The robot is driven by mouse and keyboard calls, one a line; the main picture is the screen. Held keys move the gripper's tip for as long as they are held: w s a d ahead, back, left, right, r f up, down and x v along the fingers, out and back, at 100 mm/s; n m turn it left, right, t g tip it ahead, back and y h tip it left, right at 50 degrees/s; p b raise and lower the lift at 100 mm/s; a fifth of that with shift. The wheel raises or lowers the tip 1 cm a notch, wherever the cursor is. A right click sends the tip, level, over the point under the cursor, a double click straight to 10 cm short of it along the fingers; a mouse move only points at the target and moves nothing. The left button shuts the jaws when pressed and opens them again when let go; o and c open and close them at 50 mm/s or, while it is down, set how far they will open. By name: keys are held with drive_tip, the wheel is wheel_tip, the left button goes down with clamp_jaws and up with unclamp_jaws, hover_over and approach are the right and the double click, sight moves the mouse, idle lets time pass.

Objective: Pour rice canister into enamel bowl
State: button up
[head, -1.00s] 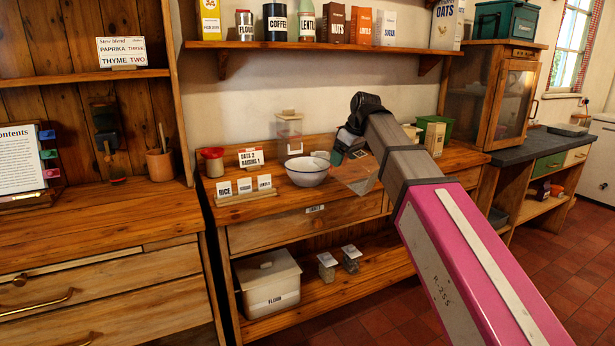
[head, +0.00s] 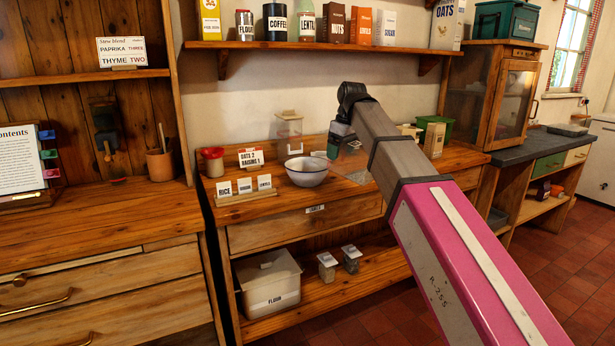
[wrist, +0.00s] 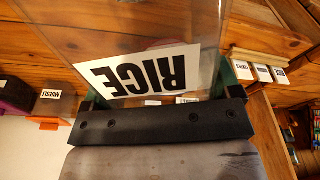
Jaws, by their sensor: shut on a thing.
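My gripper (head: 340,143) is shut on a clear, square-sided rice canister (wrist: 130,30). Its white RICE label reads upside down in the wrist view. In the head view the see-through canister (head: 352,167) hangs just right of the white enamel bowl (head: 306,174), partly hidden by my arm. The bowl stands upright on the wooden counter and has a dark rim. I cannot make out the canister's contents, or whether any rice lies in the bowl.
A clear lidded canister (head: 289,132) stands behind the bowl. Small RICE, SUGAR and LENTIL cards (head: 245,186) stand in front on a wooden strip. An oats and raisins card (head: 251,158) and a red-topped jar (head: 213,161) are left. A shelf of jars and packets (head: 330,45) runs above.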

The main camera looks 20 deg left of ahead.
drive_tip(key=shift+a+r, duration=0.15)
drive_tip(key=shift+r, duration=0.1)
drive_tip(key=shift+w+a+r+g+h, duration=0.2)
drive_tip(key=shift+a+r+g+h, duration=0.2)
drive_tip(key=shift+h, duration=0.4)
drive_tip(key=shift+r, duration=0.15)
